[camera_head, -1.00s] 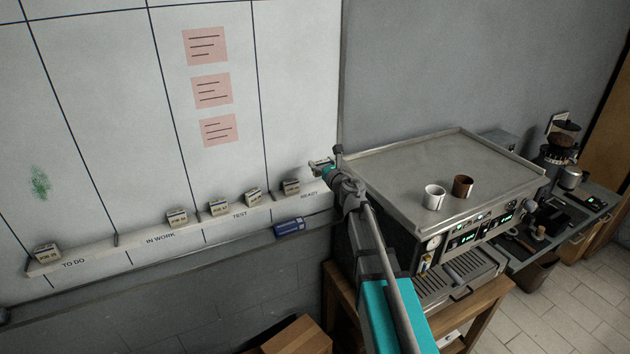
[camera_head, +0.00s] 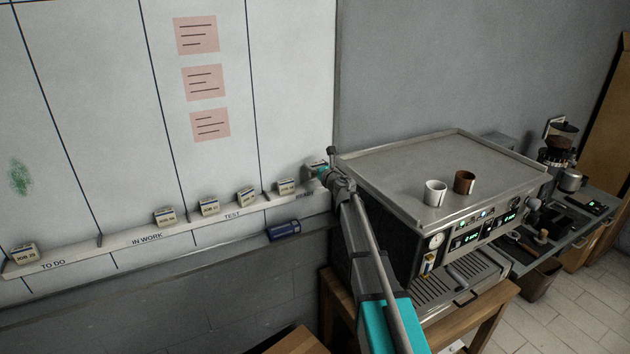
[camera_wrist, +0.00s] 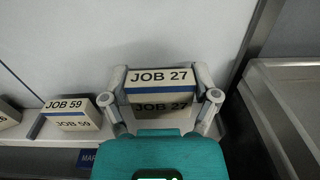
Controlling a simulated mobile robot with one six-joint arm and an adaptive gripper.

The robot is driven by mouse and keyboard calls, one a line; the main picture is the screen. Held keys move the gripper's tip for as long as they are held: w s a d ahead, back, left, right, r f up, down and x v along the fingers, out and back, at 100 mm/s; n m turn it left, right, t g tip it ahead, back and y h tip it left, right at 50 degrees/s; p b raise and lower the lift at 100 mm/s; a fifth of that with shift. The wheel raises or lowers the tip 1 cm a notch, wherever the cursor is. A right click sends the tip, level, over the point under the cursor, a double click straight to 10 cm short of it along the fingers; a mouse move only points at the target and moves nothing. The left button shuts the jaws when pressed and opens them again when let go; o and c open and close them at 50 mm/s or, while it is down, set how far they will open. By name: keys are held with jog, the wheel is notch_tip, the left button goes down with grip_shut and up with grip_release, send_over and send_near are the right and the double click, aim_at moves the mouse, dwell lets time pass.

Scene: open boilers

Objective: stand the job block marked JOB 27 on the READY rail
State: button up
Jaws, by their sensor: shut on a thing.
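My gripper (camera_head: 318,170) is shut on the pale block marked JOB 27 (camera_wrist: 162,78), which also shows small at the fingers in the head view (camera_head: 311,166). In the wrist view it sits upright between both fingers, its label facing me. It is at the right end of the white rail (camera_head: 90,250), by the READY label (camera_head: 305,195). I cannot tell whether its base touches the rail; my gripper hides that. The JOB 59 block (camera_wrist: 71,114) stands on the rail to the left, apart from the held block; it also shows in the head view (camera_head: 286,187).
Several other blocks stand further left along the rail, one at TO DO (camera_head: 24,253). A blue holder (camera_head: 284,231) hangs below the rail. The espresso machine (camera_head: 400,165), with two cups on top, stands close to the right of my arm.

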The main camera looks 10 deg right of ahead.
jog(key=shift+w+f, duration=0.15)
jog(key=shift+f, duration=0.1)
jog(key=shift+w+d+f+b, duration=0.1)
jog(key=shift+w+f+b, duration=0.3)
jog(key=shift+b, duration=0.2)
jog(key=shift+f+b, duration=1.45)
jog(key=shift+f, duration=0.05)
jog(key=shift+f, duration=0.15)
jog(key=o, duration=0.9)
jog(key=shift+r, duration=0.2)
jog(key=v, duration=1.2)
